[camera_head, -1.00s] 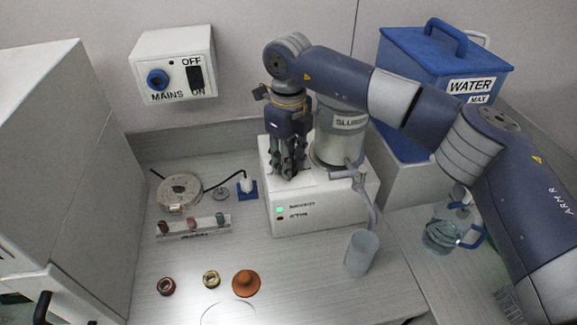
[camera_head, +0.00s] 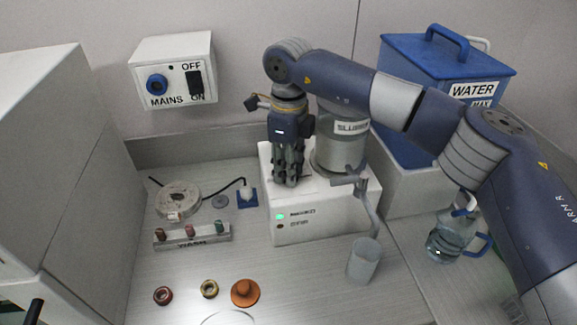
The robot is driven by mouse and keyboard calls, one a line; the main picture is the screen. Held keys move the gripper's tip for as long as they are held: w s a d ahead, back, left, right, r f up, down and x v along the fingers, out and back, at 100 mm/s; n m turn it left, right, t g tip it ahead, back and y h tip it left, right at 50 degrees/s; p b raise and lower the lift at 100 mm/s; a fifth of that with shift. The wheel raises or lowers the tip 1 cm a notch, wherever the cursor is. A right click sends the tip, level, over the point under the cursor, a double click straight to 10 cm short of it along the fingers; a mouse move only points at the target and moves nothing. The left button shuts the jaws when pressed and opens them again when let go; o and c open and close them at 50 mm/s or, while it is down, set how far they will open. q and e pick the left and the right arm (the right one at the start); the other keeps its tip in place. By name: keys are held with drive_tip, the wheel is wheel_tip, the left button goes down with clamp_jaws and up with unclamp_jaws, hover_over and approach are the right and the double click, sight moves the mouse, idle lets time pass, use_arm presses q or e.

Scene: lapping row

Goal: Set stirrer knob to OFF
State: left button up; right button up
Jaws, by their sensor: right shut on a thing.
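The stirrer is a white box (camera_head: 325,217) with a grey cylinder labelled like "SLURRY" (camera_head: 340,155) standing on it. A green light (camera_head: 280,217) glows on its front, with a dark one below. My right gripper (camera_head: 288,183) points straight down at the top of the box, left of the cylinder. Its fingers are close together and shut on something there. The stirrer knob itself is hidden by the fingers, so its setting cannot be read. My left gripper is not in view.
A mains box (camera_head: 178,80) with a black switch hangs on the wall. A blue water tank (camera_head: 445,70) and a jug (camera_head: 455,237) stand right. A cup (camera_head: 364,260) is under the spout. A rack (camera_head: 192,237), a round disc (camera_head: 180,200) and small rings lie left.

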drive_tip(key=shift+r, duration=0.1)
drive_tip(key=o, duration=1)
drive_tip(key=shift+o, duration=0.2)
wheel_tip(320, 180, up, 12)
